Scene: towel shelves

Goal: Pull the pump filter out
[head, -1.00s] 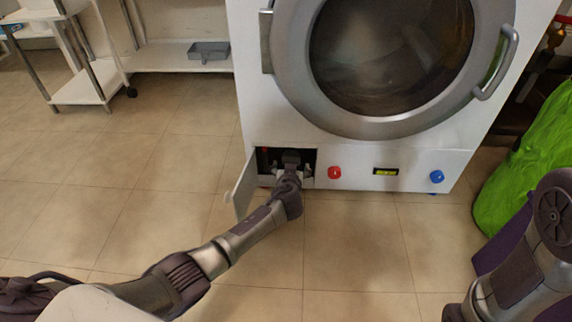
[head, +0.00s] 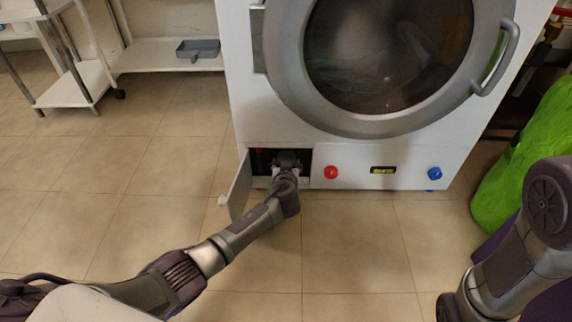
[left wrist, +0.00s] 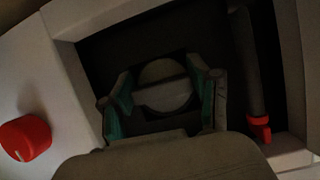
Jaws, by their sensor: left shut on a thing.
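The pump filter (left wrist: 165,86) is a round pale cap with a bar across it, set in the dark compartment at the washer's lower left. My left gripper (left wrist: 166,103) has its two fingers on either side of the cap in the left wrist view and is shut on it. In the head view my left gripper (head: 288,160) reaches into the compartment opening and hides the filter. The compartment's small white door (head: 238,188) stands open at its left side. My right arm shows at the lower right, but its gripper is not in view.
The white washer (head: 270,110) has a red knob (head: 331,172), a small display (head: 383,170) and a blue knob (head: 434,173). In the wrist view a hose with a red end (left wrist: 260,127) hangs beside the filter. A grey tray (head: 198,49) lies on the shelf. Floor in front is clear.

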